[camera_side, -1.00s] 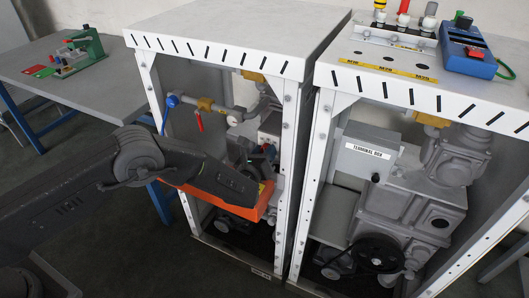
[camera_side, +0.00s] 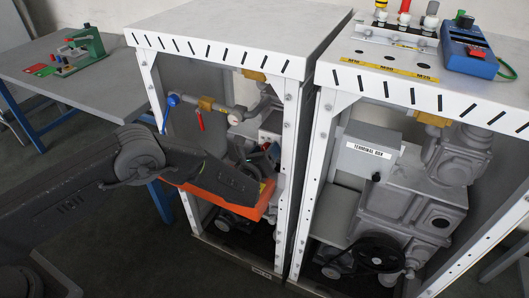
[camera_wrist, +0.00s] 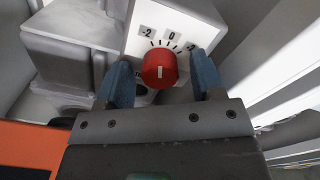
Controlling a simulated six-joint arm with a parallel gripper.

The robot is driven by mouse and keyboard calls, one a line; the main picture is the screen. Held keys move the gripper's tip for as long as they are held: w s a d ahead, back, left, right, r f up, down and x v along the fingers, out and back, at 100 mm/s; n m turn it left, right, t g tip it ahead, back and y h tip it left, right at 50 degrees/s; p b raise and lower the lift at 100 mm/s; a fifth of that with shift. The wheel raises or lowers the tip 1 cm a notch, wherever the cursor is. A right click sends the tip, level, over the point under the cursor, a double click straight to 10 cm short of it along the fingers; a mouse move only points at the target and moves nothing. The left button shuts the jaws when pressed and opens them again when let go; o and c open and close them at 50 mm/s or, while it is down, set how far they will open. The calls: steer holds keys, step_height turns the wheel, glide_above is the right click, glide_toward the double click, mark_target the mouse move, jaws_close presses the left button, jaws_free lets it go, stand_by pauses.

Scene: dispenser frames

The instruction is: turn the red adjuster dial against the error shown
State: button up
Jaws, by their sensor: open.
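The red adjuster dial (camera_wrist: 159,69) is round and sits on a white panel (camera_wrist: 185,14) in the wrist view. The panel has tick marks and the figures -2, 0 and one at the right that is partly covered. A short pale mark on the dial's face stands about upright, roughly in line with the 0. My gripper (camera_wrist: 160,60) is open, with one blue finger on each side of the dial and a gap visible on both sides. In the side view my gripper is inside the left cabinet (camera_side: 215,48), largely hidden by my wrist, and the dial is not clearly seen. No error readout can be read.
A red-handled valve (camera_side: 201,121) and pipes are above. The cabinet's white posts (camera_side: 285,150) stand close around. The right cabinet holds a terminal box (camera_side: 368,160).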

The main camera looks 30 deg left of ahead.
steer(key=shift+s, duration=0.1)
steer(key=s, duration=1.3)
steer(key=shift+s, duration=0.35)
steer(key=s+a+r+n+g+y, duration=0.3)
steer(key=a+r+n+g+y, duration=0.1)
steer(key=a+r+n+y, duration=0.35)
steer(key=s+a+r+n+g+y, duration=0.2)
steer(key=a+r+n+g+y, duration=0.15)
steer(key=a+r+n, duration=0.4)
steer(key=s+a+r+n+g+h, duration=0.1)
steer(key=s+a+r+n+g, duration=0.25)
steer(key=s, duration=0.25)
steer(key=s+a+r+n+g, duration=0.2)
steer(key=s+a+n+g, duration=0.15)
steer(key=s, duration=0.25)
steer(key=s+d+r+n+t+h, duration=0.1)
steer(key=s+d+r+n+h, duration=0.2)
steer(key=s+n+h, duration=0.1)
steer(key=s+d+r+n+t+h, duration=0.1)
steer(key=s+d+r+n+h, duration=0.2)
steer(key=s+h, duration=0.3)
steer(key=shift+s+d+r+n, duration=0.2)
steer(key=shift+s+r+n, duration=0.15)
steer(key=shift+s, duration=0.45)
